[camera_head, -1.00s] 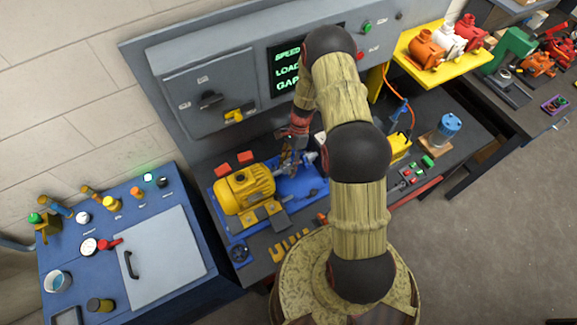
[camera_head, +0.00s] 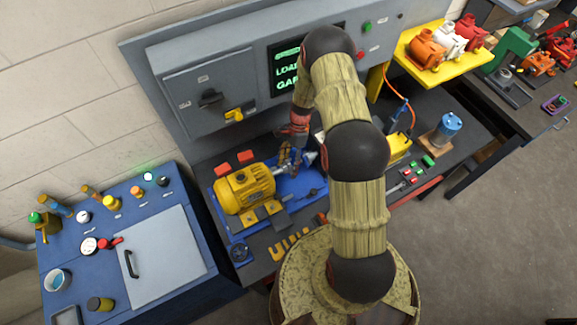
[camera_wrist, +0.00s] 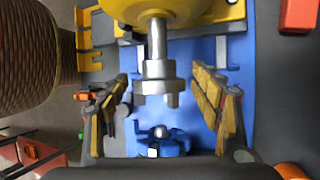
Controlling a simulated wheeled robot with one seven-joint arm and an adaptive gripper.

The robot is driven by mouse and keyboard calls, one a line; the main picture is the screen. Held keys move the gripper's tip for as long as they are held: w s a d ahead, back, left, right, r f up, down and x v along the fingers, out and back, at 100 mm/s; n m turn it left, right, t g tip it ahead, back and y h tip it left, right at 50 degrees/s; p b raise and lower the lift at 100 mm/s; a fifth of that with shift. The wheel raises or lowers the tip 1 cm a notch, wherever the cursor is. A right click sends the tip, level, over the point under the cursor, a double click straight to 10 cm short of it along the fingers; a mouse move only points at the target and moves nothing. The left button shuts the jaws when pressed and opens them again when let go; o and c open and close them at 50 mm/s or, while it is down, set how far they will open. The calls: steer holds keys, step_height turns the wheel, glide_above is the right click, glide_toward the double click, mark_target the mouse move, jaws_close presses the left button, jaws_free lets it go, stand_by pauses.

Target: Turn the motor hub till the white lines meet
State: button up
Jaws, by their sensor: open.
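The yellow motor (camera_head: 245,188) lies on a blue base plate (camera_head: 308,190) on the bench. Its silver shaft and grey stepped hub (camera_wrist: 157,84) point down the middle of the wrist view. In the head view the hub (camera_head: 281,171) shows at the motor's right end. My gripper (camera_wrist: 160,77) is open, with one tan-padded finger on each side of the hub and clear gaps between. In the head view my gripper (camera_head: 290,156) is beside the hub, partly behind my arm. I cannot make out the white lines on the hub.
A silver cone (camera_head: 309,158) stands right of the hub. A blue part with a silver ball (camera_wrist: 160,132) lies beyond the hub in the wrist view. A grey panel with a screen (camera_head: 287,72) rises behind the bench.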

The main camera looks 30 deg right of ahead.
steer(key=v, duration=0.7)
steer(key=shift+r, duration=0.2)
steer(key=shift+w+b, duration=0.2)
steer(key=shift+b, duration=0.4)
steer(key=t+h+b, duration=0.1)
steer(key=b, duration=0.4)
steer(key=s+a+h+b, duration=0.1)
steer(key=b, duration=0.5)
steer(key=a+r+t+h+b, duration=0.1)
steer(key=h+b, duration=0.1)
steer(key=b, duration=0.4)
steer(key=shift+s+a+n+t, duration=0.15)
steer(key=shift+s+n+t, duration=0.05)
steer(key=shift+n+t, duration=0.1)
steer(key=s+b, duration=0.1)
steer(key=b, duration=0.1)
steer(key=shift+a+r+t+h+b, duration=0.1)
steer(key=shift+a+t+h+b, duration=0.2)
steer(key=shift+a+t+b, duration=0.1)
steer(key=shift+s+f, duration=0.1)
steer(key=shift+f, duration=3.7)
steer(key=shift+c, duration=0.3)
